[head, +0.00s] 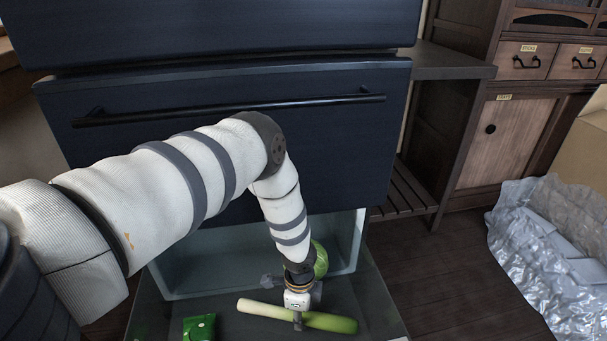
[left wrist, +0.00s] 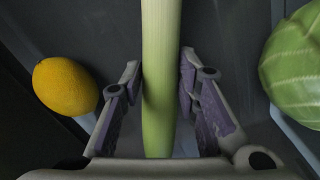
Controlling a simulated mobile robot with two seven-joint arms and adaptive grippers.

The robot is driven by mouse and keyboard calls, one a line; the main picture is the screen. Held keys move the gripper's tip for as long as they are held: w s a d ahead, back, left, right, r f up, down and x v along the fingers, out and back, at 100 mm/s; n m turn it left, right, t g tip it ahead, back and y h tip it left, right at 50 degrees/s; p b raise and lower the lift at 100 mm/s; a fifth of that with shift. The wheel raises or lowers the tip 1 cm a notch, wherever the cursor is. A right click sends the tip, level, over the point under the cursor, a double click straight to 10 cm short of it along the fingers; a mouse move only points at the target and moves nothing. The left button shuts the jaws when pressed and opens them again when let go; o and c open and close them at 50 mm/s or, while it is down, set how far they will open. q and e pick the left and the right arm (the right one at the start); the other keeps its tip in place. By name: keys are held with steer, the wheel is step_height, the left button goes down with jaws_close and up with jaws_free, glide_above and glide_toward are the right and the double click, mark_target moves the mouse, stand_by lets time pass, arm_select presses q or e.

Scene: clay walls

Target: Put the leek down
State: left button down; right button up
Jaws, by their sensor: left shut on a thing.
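The leek (head: 265,308), white at one end and green at the other, lies crosswise in the grip of my left gripper (head: 298,318) in the head view. In the left wrist view the leek (left wrist: 160,60) runs up the picture between the two fingers of my left gripper (left wrist: 160,80), which is shut on it. The leek is over the open lower drawer (head: 200,270) of a dark cabinet. I cannot tell whether it touches the surface beneath. My right gripper is not in view.
A green cabbage (head: 321,260) sits behind my left gripper; it also shows in the left wrist view (left wrist: 298,65). A yellow fruit (left wrist: 65,86) is left of the leek there. A green packet (head: 199,327) lies left of the leek. A closed dark drawer (head: 330,135) is above.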

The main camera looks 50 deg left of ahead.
arm_select(q)
step_height(320, 180, down, 3)
steer(key=shift+s+r+b, duration=0.1)
steer(key=shift+r+b, duration=0.1)
steer(key=shift+b, duration=0.4)
steer(key=shift+r, duration=0.25)
steer(key=shift+f, duration=0.15)
steer(key=c, duration=1.2)
jaws_free()
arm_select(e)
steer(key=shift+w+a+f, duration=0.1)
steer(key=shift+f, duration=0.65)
arm_select(q)
step_height(320, 180, up, 12)
steer(key=p, duration=0.9)
steer(key=shift+r+p, duration=0.25)
steer(key=shift+p, duration=0.05)
steer(key=shift+f, duration=0.1)
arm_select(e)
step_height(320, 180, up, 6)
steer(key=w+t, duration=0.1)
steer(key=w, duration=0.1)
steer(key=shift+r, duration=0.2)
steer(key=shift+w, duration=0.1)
